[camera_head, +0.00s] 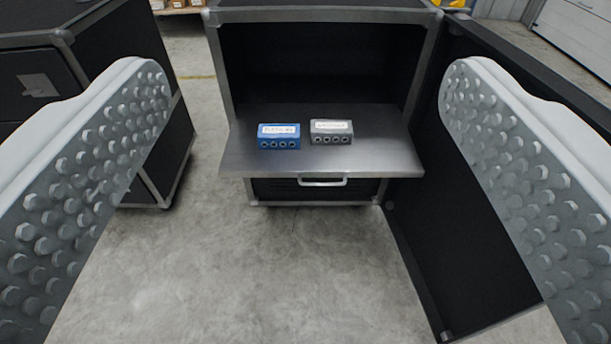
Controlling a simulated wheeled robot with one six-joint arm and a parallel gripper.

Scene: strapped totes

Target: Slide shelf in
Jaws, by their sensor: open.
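A grey metal shelf (370,150) sticks out of the front of a black case with a metal frame (218,75). Its handle (322,182) is a small silver bar on the front edge. A blue box (279,143) with a white label and a grey box (331,138) with a white label stand side by side on the shelf. My gripper (305,110) is open, with a studded finger at each side of the view. The shelf shows between the fingers, farther off, and nothing is between them.
The case's black door (450,220) stands open on the right. Another black case (130,100) stands at the left, partly behind my left finger. The concrete floor (270,270) in front of the shelf is clear. A shutter door (580,40) is at the back right.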

